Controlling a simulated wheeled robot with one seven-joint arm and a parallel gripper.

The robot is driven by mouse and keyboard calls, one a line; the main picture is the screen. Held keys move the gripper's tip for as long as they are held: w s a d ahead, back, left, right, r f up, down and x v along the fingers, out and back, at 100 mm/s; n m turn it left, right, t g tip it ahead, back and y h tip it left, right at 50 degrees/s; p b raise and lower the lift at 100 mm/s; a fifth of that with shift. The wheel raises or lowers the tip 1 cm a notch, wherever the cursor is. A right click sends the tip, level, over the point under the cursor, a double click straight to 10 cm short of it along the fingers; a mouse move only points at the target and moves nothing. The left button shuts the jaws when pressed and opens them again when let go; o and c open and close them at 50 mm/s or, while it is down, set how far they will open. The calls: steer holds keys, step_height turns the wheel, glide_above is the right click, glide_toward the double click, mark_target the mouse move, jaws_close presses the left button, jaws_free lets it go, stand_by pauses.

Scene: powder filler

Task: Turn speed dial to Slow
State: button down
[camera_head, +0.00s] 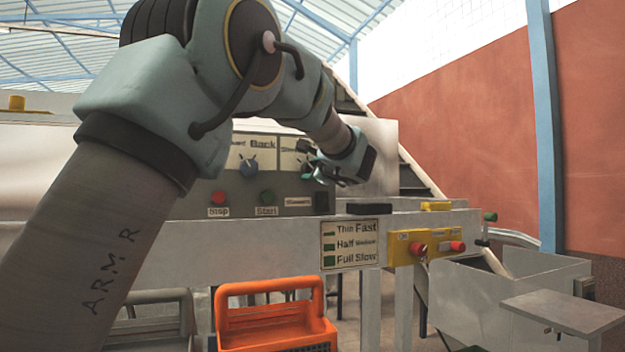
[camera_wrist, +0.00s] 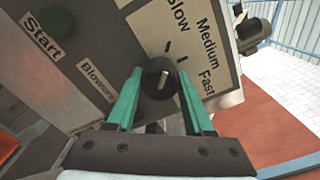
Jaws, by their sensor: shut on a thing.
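The speed dial (camera_wrist: 158,80) is a dark round knob on a light label plate, seen in the wrist view. Slow, Medium and Fast are printed around it, with short tick marks. A pale mark shows on the knob's face, but I cannot tell for sure which word it points to. My gripper (camera_wrist: 160,73) has its green fingers on either side of the knob and is shut on it. In the head view my gripper (camera_head: 308,171) is at the right part of the control panel (camera_head: 222,187), and my wrist and fingers mostly hide the speed dial.
A second, blue-grey dial (camera_head: 248,164) sits left of my gripper, under the word Back. Below are a red Stop button (camera_head: 218,198) and a green Start button (camera_head: 267,198). A yellow switch box (camera_head: 437,246) is lower right. An orange crate (camera_head: 275,288) stands below.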

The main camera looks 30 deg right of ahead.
stand_by(0.4)
steer(key=shift+c, duration=1.5)
jaws_free()
steer(key=shift+s, duration=0.1)
steer(key=s+a+b, duration=0.1)
steer(key=s+b, duration=0.1)
steer(key=s, duration=0.8)
steer(key=shift+s+a, duration=0.2)
steer(key=shift+s, duration=0.05)
